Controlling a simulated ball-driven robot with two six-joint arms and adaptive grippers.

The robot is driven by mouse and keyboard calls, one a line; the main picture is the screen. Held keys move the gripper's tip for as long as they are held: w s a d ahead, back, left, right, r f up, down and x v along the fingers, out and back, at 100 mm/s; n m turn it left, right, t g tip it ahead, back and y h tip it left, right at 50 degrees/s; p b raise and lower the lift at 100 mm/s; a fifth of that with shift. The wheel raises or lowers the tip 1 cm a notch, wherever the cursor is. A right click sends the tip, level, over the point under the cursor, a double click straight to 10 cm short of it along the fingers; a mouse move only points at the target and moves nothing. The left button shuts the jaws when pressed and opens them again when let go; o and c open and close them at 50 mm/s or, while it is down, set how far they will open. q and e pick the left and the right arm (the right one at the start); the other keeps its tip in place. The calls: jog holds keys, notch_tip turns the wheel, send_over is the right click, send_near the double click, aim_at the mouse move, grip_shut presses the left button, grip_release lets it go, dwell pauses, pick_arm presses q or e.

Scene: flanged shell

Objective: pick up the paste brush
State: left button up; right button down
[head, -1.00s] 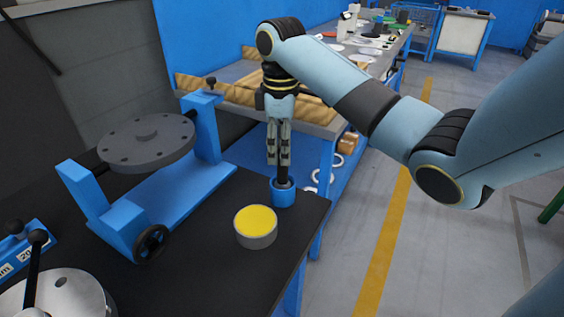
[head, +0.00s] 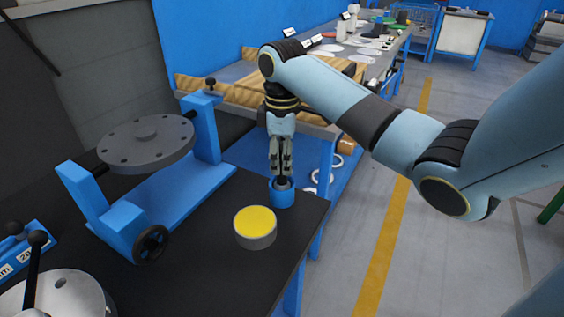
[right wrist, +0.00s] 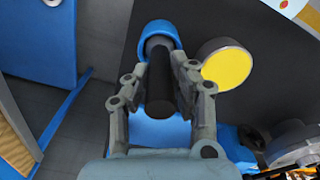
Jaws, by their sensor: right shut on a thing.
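The paste brush shows as a dark, round handle (right wrist: 160,88) in the right wrist view, standing in a blue cup (head: 283,195). The cup also shows at the top of the right wrist view (right wrist: 152,36). My right gripper (head: 281,176) points down just above the cup and is shut on the brush handle, with a finger on either side of it. The brush's lower end is hidden inside the cup. My left gripper is in neither view.
A tin with yellow contents (head: 255,222) stands close to the cup. A blue stand with a grey flanged disc (head: 146,150) is to the left. The dark bench's right edge is near the cup. A wooden-edged table (head: 240,92) stands behind.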

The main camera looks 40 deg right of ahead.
jog(key=shift+r, duration=0.1)
notch_tip(320, 180, up, 8)
jog(key=shift+f, duration=0.1)
jog(key=shift+r+p, duration=0.65)
jog(key=shift+p, duration=0.2)
jog(key=shift+r+p, duration=0.3)
jog(key=shift+r, duration=0.15)
jog(key=shift+f, duration=0.1)
